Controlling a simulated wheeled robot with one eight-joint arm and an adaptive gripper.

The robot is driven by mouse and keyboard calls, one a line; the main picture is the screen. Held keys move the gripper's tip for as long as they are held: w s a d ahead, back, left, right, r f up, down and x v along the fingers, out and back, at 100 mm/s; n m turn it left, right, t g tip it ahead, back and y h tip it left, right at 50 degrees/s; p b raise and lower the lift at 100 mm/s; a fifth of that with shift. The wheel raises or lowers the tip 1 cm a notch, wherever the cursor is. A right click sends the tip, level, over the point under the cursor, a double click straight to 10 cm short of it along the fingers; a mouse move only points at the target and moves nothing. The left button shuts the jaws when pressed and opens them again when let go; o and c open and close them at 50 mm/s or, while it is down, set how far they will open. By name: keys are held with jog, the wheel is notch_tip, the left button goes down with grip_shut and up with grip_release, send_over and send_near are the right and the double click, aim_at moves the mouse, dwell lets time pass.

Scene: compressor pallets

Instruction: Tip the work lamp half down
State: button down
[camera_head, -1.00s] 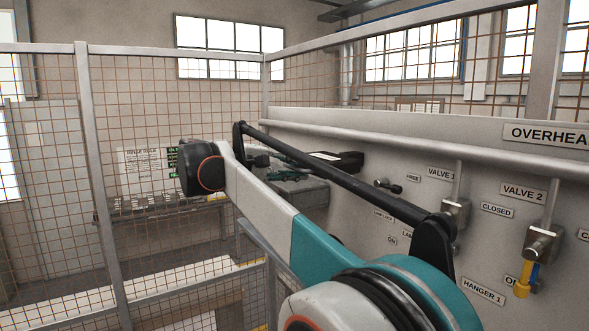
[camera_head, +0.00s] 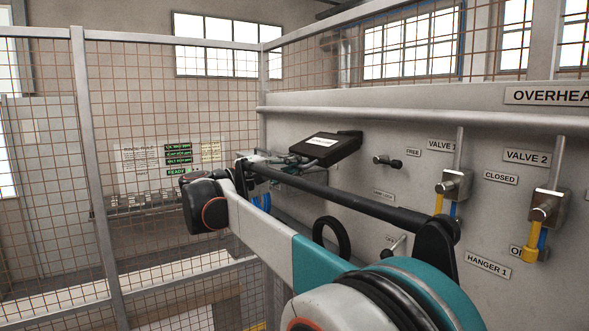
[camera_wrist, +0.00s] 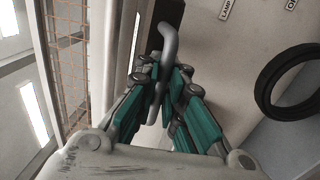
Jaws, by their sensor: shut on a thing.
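The work lamp appears to be the dark flat box (camera_head: 340,149) with a white label on the panel wall. It is tilted, its left end lower than its right end at the wall. My gripper (camera_head: 262,160) is at its lower left end, partly behind my arm. In the wrist view, my gripper's teal fingers (camera_wrist: 169,97) are closed around a bent grey handle (camera_wrist: 169,48). The handle's upper end meets a dark part, probably the lamp housing (camera_wrist: 169,10). Just where the fingertips touch is partly hidden.
The grey panel (camera_head: 480,118) carries a small knob (camera_head: 386,160) near the FREE label, and valve levers (camera_head: 456,184) at right. A black hose loop (camera_head: 331,236) hangs below the lamp; it also shows in the wrist view (camera_wrist: 266,92). Mesh fencing (camera_head: 150,100) stands at left.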

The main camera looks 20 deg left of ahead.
jog(key=shift+w+d+f+t+b, duration=0.2)
jog(key=shift+f+b, duration=0.2)
jog(key=shift+f, duration=0.25)
jog(key=shift+w+d+f+t+b, duration=0.1)
jog(key=shift+w+f+t+b, duration=0.2)
jog(key=shift+f, duration=0.35)
jog(key=shift+s, duration=0.1)
jog(key=c, duration=2.1)
grip_release()
jog(key=shift+o, duration=0.5)
jog(key=shift+s+a, duration=0.2)
jog(key=shift+w+d, duration=0.1)
